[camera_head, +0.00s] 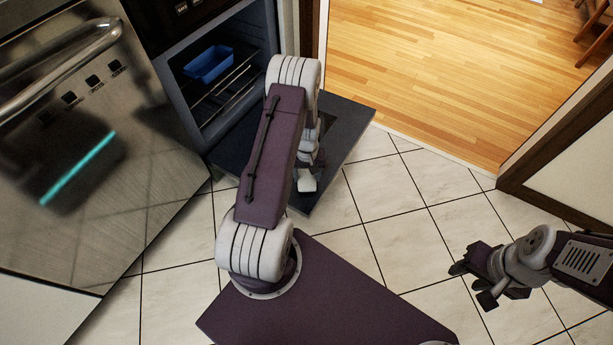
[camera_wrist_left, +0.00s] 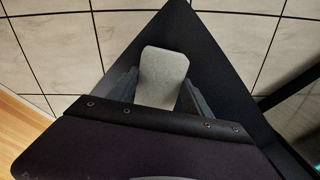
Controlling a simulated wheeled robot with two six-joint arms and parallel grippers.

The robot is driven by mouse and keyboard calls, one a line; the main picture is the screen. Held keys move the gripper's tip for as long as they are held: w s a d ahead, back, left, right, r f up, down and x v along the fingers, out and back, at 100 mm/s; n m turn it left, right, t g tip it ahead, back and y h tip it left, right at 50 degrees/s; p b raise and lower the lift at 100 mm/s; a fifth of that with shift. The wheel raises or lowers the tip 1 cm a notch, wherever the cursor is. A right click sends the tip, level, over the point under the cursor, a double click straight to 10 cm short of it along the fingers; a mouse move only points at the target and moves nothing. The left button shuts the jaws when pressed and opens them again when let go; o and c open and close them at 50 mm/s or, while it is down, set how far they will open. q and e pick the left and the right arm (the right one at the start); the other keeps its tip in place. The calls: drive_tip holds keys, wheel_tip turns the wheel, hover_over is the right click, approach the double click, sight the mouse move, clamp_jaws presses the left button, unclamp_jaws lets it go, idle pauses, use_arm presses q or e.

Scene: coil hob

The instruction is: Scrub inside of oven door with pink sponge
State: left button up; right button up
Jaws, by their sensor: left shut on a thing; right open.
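The oven door (camera_head: 347,112) is folded down and lies open, its dark inside face up. My left arm reaches over it and covers much of it in the head view. In the left wrist view, my left gripper (camera_wrist_left: 160,90) is shut on a pale, flat, rounded block, the sponge (camera_wrist_left: 163,72), which looks greyish rather than pink. The block is over the dark door (camera_wrist_left: 215,50) near a corner; I cannot tell if it touches. A pale end also shows below the wrist in the head view (camera_head: 307,181). My right gripper (camera_head: 473,284) is open and empty above the floor tiles.
A blue dish (camera_head: 208,64) sits on a rack (camera_head: 228,92) inside the oven. A steel appliance front (camera_head: 100,190) with a bar handle (camera_head: 65,68) stands at the left. Tiled floor (camera_head: 385,195) is clear, with wood floor (camera_head: 430,70) beyond and a wall edge (camera_head: 560,150) at the right.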

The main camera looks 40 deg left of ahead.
use_arm(q)
drive_tip(key=shift+r+p, duration=2.55)
drive_tip(key=shift+r, duration=0.45)
